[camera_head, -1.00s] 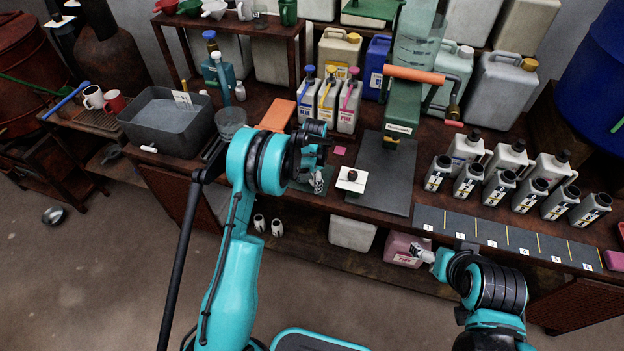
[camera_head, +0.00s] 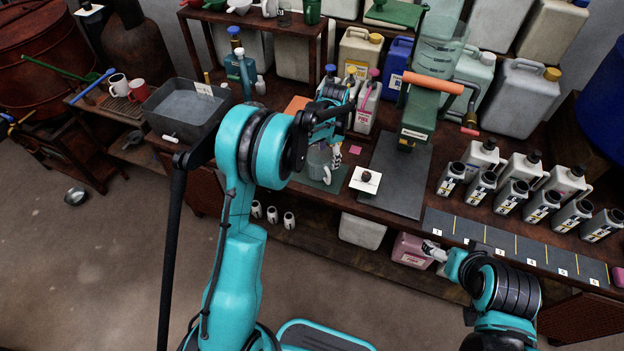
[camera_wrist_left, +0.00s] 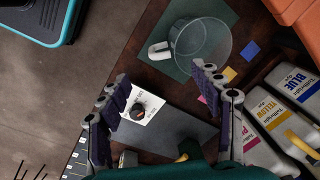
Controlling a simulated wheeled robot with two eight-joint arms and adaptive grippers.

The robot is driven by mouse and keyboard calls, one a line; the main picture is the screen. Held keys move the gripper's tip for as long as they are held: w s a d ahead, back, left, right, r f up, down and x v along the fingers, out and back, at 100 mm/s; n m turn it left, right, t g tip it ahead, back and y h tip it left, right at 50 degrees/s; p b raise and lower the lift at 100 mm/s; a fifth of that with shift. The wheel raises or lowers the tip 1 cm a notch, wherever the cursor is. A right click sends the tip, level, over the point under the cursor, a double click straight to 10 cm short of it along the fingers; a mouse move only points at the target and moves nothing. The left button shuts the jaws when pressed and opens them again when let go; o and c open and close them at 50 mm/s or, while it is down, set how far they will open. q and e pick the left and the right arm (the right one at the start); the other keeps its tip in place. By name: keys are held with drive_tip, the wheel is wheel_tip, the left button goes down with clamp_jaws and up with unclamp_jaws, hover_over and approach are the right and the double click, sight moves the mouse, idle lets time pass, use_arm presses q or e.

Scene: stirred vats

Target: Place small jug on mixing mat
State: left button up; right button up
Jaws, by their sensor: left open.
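The small jug (camera_head: 319,163) is clear with a pale handle. It stands upright on the dark green mixing mat (camera_head: 304,181) at the bench's front edge. In the left wrist view the jug (camera_wrist_left: 203,42) lies within the mat (camera_wrist_left: 164,34), its handle toward the left. My left gripper (camera_head: 336,152) is open beside the jug, on its right in the head view. In the wrist view nothing is between its fingers (camera_wrist_left: 168,95), and they are apart from the jug. My right gripper (camera_head: 433,251) hangs low in front of the bench; its jaws are too small to judge.
A white plate with a black knob (camera_head: 366,179) is right of the mat, beside a dark board (camera_head: 400,170) under a green press (camera_head: 418,115). Labelled bottles (camera_wrist_left: 297,92) stand close behind the gripper. A grey tub (camera_head: 185,110) is at left.

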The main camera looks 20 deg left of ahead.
use_arm(q)
drive_tip(key=s+r+n+t, duration=0.3)
drive_tip(key=s+r+n, duration=0.1)
drive_tip(key=s+r, duration=1)
drive_tip(key=s+n+t, duration=0.3)
drive_tip(key=s+n, duration=0.2)
drive_tip(key=s, duration=1.1)
drive_tip(key=shift+d+r, duration=0.4)
drive_tip(key=shift+r, duration=0.05)
wheel_tip(320, 180, down, 2)
drive_tip(key=shift+f+b, duration=0.1)
drive_tip(key=shift+b, duration=1.05)
